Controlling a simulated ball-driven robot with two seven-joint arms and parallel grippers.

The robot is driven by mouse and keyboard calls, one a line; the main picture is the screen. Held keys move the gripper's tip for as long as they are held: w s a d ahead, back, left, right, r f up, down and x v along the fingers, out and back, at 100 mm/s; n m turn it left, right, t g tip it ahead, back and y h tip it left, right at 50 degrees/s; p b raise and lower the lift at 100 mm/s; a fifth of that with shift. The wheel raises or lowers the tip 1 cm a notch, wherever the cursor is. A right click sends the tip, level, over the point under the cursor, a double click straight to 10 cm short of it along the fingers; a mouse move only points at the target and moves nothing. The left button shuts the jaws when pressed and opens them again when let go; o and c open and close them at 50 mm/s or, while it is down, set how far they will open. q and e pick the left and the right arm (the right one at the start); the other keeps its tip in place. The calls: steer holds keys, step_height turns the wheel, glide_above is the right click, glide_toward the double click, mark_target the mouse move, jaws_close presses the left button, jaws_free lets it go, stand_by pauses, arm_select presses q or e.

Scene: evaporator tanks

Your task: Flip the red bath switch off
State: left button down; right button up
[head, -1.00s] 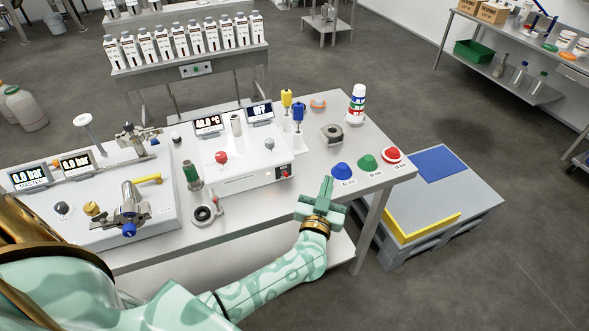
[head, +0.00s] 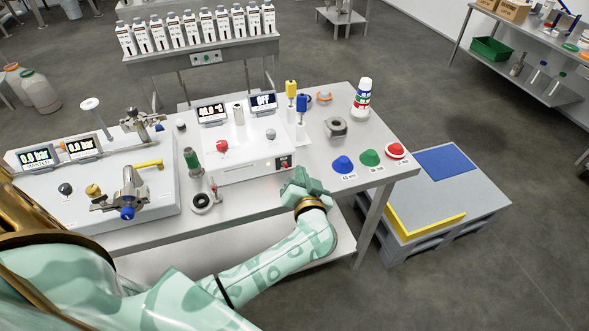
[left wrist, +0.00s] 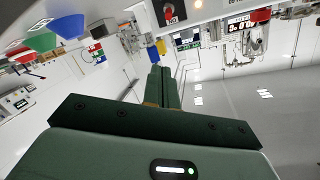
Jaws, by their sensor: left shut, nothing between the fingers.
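The bath switch (head: 284,161) is a small dark panel on the front face of the white bath box (head: 240,170), at its right end. In the left wrist view the switch (left wrist: 170,12) is at the top edge, with a red rocker in a black frame; its position is hard to read. My left gripper (head: 294,180) is just in front of and below the switch in the head view, apart from it as far as I can tell. Its fingers (left wrist: 162,78) are shut and empty in the left wrist view. My right gripper is not in view.
The bath's displays read 40.0 °C (head: 212,112) and OFF (head: 263,102). A red knob (head: 222,146) is on its top. Blue (head: 343,164), green (head: 370,157) and red (head: 396,150) cones stand right of my gripper.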

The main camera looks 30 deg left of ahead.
mark_target(285, 165)
arm_select(q)
steer(key=b+x, duration=0.1)
steer(key=x, duration=0.2)
steer(key=b+x, duration=0.1)
steer(key=x, duration=0.2)
steer(key=b+x, duration=0.1)
steer(key=x, duration=0.2)
steer(key=shift+w+a+f, duration=0.25)
steer(key=shift+a+f, duration=0.05)
steer(key=shift+f, duration=0.05)
steer(key=shift+s+f+b, duration=0.3)
steer(key=shift+s+f, duration=0.55)
steer(key=shift+s, duration=0.05)
steer(key=shift+s+f, duration=0.4)
steer(key=shift+s, duration=0.05)
